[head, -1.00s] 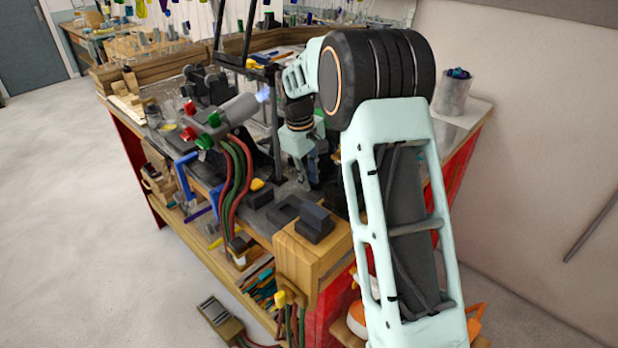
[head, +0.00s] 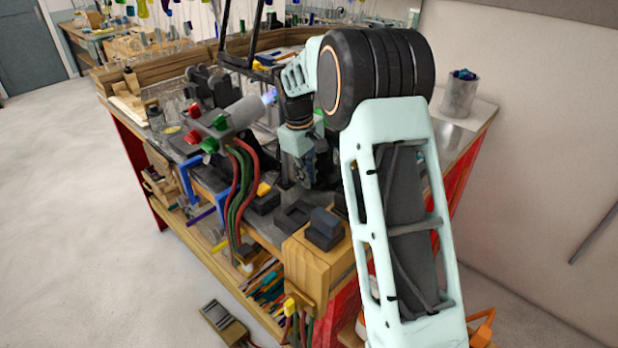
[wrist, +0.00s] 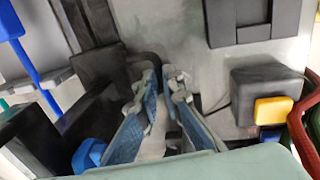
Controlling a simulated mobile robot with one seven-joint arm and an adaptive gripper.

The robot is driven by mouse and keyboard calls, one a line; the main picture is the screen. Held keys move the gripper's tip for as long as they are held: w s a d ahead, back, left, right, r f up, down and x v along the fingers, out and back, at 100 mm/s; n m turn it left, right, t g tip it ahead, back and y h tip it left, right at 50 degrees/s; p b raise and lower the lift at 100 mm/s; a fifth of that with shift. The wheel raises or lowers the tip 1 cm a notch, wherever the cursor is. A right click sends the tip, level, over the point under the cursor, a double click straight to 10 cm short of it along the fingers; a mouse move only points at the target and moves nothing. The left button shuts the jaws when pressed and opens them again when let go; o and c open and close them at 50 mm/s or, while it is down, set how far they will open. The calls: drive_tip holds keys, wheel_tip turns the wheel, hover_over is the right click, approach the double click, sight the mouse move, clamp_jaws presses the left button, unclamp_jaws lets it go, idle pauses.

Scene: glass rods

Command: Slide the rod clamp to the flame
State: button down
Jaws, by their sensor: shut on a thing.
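The torch (head: 240,113) is a grey barrel with red and green knobs, and a small blue flame (head: 270,96) shows at its tip. My gripper (head: 300,180) points down at the bench, right of the torch. In the wrist view my gripper (wrist: 162,72) has its fingers nearly together beside a dark post. It is shut on what appears to be part of the clamp; the gripped part is mostly hidden.
A black block with a yellow switch (head: 264,196) and a dark square tray (head: 292,214) lie in front on the bench. Red and green hoses (head: 240,185) hang at the front edge. A wooden box (head: 308,265) stands at the near corner. A grey cup (head: 459,94) stands at right.

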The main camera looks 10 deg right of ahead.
drive_tip(key=shift+w+a, duration=0.15)
drive_tip(key=shift+w, duration=0.05)
drive_tip(key=shift+s, duration=0.2)
drive_tip(key=c, duration=2)
unclamp_jaws()
drive_tip(key=shift+f, duration=0.15)
drive_tip(key=shift+c, duration=0.2)
wheel_tip(320, 180, up, 8)
drive_tip(key=shift+s+a+f, duration=0.25)
drive_tip(key=shift+s+a, duration=0.1)
